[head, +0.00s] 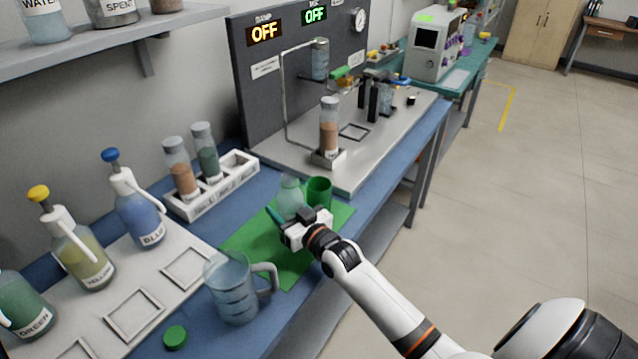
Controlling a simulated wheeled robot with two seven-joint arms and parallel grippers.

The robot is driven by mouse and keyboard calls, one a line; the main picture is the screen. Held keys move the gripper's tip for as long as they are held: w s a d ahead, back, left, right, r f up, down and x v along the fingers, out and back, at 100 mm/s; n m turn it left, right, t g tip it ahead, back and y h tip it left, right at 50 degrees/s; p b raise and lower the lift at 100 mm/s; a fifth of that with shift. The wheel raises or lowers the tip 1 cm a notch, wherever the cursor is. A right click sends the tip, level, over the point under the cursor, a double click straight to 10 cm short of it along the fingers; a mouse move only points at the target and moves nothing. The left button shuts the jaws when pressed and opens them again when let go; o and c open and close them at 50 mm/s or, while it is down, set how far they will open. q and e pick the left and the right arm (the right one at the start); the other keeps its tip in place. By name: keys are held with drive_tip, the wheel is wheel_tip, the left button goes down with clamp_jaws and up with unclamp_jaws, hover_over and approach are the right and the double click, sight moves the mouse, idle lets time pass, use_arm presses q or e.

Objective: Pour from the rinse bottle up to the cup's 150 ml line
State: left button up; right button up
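A pale green translucent bottle (291,196), which looks like the rinse bottle, stands on the green mat (245,240). My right gripper (286,222) is at its near side and hides its lower part. I cannot tell whether the fingers close on it or are only beside it. A teal piece (273,214) shows at the gripper's left. A clear measuring cup (232,290) with a handle and dark marks stands upright, nearer and left; the 150 ml line cannot be read. It seems to hold bluish liquid. A green cup (320,191) stands right of the bottle. My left gripper is not in view.
Blue, yellow and green labelled bottles (140,210) line the left on a white tray (130,312). A green cap (175,337) lies in front. A white rack (212,190) holds two vials. A metal apparatus base (385,150) is behind. The bench edge is right.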

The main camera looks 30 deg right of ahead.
sight(280, 201)
drive_tip(key=shift+r+m, duration=0.3)
drive_tip(key=shift+m, duration=0.4)
drive_tip(key=shift+m+g+p, duration=0.35)
drive_tip(key=shift+m+g, duration=0.05)
drive_tip(key=shift+m, duration=0.5)
drive_tip(key=shift+d+f+m+g+y, duration=0.1)
drive_tip(key=shift+m+g+y, duration=0.1)
drive_tip(key=shift+m, duration=0.65)
drive_tip(key=shift+d+f+m+g+y, duration=0.1)
drive_tip(key=shift+m+g+y, duration=0.1)
drive_tip(key=shift+m, duration=0.65)
drive_tip(key=shift+a+f, duration=0.1)
drive_tip(key=shift+a, duration=0.05)
drive_tip(key=shift+a+f+m, duration=0.1)
drive_tip(key=shift+m, duration=0.5)
drive_tip(key=shift+s+a+r+m+p, duration=0.2)
drive_tip(key=shift+a+r+m+p, duration=0.25)
drive_tip(key=shift+m+p, duration=0.35)
drive_tip(key=shift+s+a+r+m+g+y+p, duration=0.1)
drive_tip(key=shift+a+r+m+g+y+p, duration=0.1)
drive_tip(key=shift+r+m+y+p, duration=0.25)
drive_tip(key=shift+a+r+m+g+y+p, duration=0.1)
drive_tip(key=shift+r+m+g+p, duration=0.2)
drive_tip(key=shift+p, duration=0.35)
drive_tip(key=shift+a+m+p, duration=0.15)
drive_tip(key=shift+m+p, duration=0.15)
drive_tip(key=shift+m, duration=0.25)
